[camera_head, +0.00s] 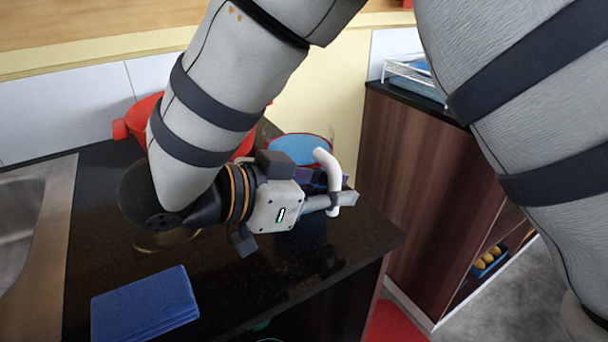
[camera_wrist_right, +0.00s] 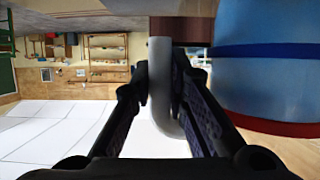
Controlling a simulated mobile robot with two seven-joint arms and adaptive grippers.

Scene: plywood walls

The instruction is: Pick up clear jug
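The clear jug (camera_head: 300,148) stands on the black counter behind my right gripper. It looks blue and see-through with a red rim, and its white handle (camera_head: 329,166) curves down on the right. My right gripper (camera_head: 335,200) reaches across in front of the jug and hides much of its body. In the right wrist view the jug's blue wall (camera_wrist_right: 270,65) fills the right side. There the white handle (camera_wrist_right: 161,85) lies between the two fingertips, which close in on it from both sides and appear to touch it. My left gripper is not in view.
A blue folded cloth or sponge (camera_head: 145,304) lies at the counter's front. A red pot (camera_head: 137,121) stands behind my arm, and a sink (camera_head: 22,220) is at left. A brown cabinet (camera_head: 425,190) with a white rack (camera_head: 415,75) stands right. The counter's front middle is clear.

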